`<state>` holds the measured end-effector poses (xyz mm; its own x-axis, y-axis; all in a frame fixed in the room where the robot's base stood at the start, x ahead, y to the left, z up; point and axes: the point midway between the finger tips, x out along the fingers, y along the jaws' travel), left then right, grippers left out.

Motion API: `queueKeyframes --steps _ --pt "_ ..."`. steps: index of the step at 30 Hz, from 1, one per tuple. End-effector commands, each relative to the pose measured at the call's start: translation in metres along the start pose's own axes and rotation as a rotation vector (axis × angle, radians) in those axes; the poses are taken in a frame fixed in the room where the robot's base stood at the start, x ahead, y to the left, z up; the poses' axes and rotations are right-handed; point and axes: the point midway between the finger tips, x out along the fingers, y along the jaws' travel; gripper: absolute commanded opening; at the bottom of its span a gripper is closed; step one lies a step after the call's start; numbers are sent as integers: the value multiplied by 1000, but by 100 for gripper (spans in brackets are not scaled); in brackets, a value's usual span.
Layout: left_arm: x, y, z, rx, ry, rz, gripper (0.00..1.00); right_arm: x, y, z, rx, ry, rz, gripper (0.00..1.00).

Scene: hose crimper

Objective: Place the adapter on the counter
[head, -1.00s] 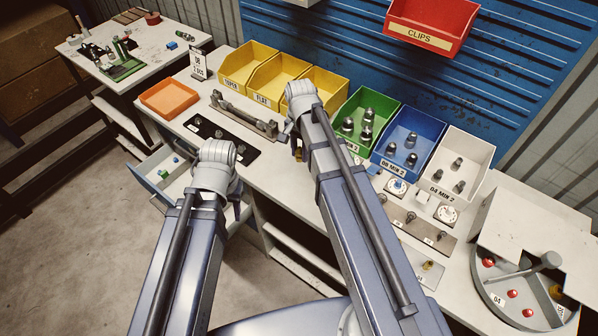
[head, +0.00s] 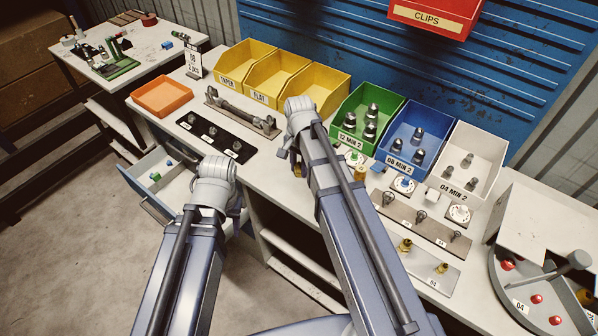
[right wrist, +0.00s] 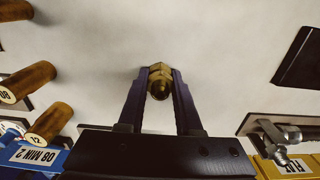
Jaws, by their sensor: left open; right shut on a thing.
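The adapter (right wrist: 160,82) is a small brass hex fitting, held between the two dark fingers of my right gripper (right wrist: 160,80) in the right wrist view. Pale counter surface shows around it; I cannot tell whether it touches the counter. In the head view my right gripper (head: 298,162) is over the counter (head: 283,178), in front of the yellow and green bins, and its fingertips and the adapter are mostly hidden by my wrist. My left gripper (head: 240,205) is open beyond the counter's front edge, near the open drawer, mostly hidden by its wrist.
Yellow bins (head: 283,75), a green bin (head: 365,118), a blue bin (head: 413,137) and a white bin (head: 470,160) line the back. An orange tray (head: 162,96) is far left.

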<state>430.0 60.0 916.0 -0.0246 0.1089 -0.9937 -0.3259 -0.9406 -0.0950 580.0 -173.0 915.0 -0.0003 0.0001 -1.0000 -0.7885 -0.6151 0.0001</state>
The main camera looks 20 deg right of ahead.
Motion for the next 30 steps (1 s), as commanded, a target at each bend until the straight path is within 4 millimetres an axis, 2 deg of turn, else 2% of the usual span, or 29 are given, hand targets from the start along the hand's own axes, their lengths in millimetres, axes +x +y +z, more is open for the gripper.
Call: queueKeyframes --steps 10,11,18,30 --pt "3 0 0 0 0 0 45 3 0 0 0 0 0 0" --pt "2 0 0 0 0 0 45 2 0 0 0 0 0 36" --pt "2 0 0 0 0 0 45 2 0 0 0 0 0 63" --pt "-3 0 0 0 0 0 45 -3 0 0 0 0 0 64"
